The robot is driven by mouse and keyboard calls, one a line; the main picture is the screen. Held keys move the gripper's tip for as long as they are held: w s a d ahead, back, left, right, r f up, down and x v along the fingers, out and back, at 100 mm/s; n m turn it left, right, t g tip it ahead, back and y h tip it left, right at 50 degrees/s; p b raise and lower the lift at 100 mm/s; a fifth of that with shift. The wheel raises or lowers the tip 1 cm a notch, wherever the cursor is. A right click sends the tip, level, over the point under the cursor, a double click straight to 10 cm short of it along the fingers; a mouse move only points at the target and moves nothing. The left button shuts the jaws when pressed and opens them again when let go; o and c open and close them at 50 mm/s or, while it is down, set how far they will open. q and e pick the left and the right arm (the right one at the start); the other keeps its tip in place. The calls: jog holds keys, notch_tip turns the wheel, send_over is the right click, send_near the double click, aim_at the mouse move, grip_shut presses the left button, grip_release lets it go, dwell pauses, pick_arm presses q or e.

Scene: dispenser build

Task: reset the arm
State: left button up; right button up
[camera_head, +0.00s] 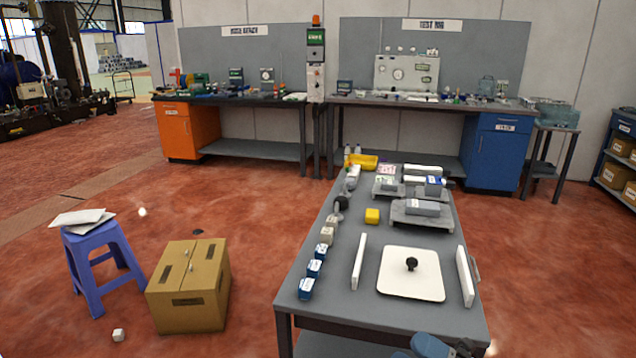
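A blue-grey and dark part of my own arm, seemingly the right gripper (466,348), shows at the bottom edge, just past the near edge of the grey table (333,297). Its fingers cannot be made out, and most of that arm is below the picture. It appears to hold nothing that I can see. My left gripper and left arm are not in view. On the table's near half lies a white square plate (408,286) with a black knob (411,264). White upright panels stand to its left (359,262) and right (465,277).
Several small blue-and-white containers (314,268) line the table's left edge. A yellow block (372,216), grey trays (422,220) and a yellow bin (362,161) lie farther back. A cardboard box (188,290) and purple stool (103,258) stand on the floor at left.

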jog(key=s+d+f+m+t+h, duration=0.1)
jog(key=d+f+m+t+h, duration=0.15)
jog(key=f+m+h, duration=0.65)
jog(key=s+d+f+m+t+h, duration=0.1)
jog(key=d+f+m+t+h, duration=0.15)
jog(key=f+m+h, duration=0.65)
jog(key=s+f+m+g+y+p, duration=0.2)
jog(key=s+f+m+g, duration=0.4)
jog(key=s+f+m, duration=0.3)
pick_arm(q)
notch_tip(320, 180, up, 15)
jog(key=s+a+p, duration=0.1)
jog(key=p, duration=1.7)
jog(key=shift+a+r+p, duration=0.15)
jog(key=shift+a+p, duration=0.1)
jog(key=shift+p, duration=0.1)
pick_arm(e)
notch_tip(320, 180, up, 15)
jog(key=s, duration=0.1)
jog(key=shift+s+d+r+t, duration=0.2)
jog(key=shift+d+t, duration=0.1)
jog(key=shift+d, duration=0.05)
